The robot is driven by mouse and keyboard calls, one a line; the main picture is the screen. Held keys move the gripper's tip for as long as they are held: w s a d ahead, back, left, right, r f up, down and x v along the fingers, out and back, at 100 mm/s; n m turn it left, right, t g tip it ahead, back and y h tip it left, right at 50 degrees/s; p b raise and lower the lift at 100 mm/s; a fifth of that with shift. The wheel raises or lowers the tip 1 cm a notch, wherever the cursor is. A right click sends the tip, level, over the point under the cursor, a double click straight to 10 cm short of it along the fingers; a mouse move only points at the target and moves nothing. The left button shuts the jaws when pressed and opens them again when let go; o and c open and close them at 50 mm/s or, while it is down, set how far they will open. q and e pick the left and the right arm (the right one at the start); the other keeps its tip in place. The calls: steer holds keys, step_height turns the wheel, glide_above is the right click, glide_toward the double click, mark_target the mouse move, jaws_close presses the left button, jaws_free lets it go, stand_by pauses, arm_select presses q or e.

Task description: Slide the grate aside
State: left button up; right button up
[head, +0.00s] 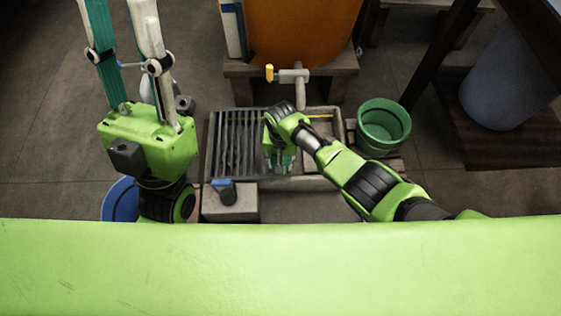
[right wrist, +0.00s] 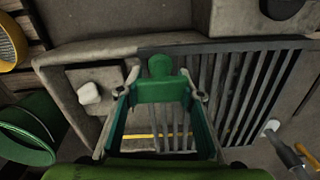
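The grate (head: 232,140) is a dark barred panel lying over the left part of a stone basin (head: 322,180). It shows again in the right wrist view (right wrist: 245,85). My right gripper (head: 280,162) points down over the grate's right end. In the right wrist view its green fingers (right wrist: 160,138) stand apart, with bars and a yellow strip visible between them. I cannot tell whether the fingertips touch the grate.
A green bucket (head: 384,126) stands right of the basin. The blue bucket (head: 117,200) is at the left. A tap (head: 293,75) projects from an orange barrel (head: 300,30) behind the basin. A stone block (head: 230,206) stands in front. A pale lump (right wrist: 90,93) sits near the basin's corner.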

step_height(320, 180, up, 12)
stand_by(0.8)
stand_by(0.4)
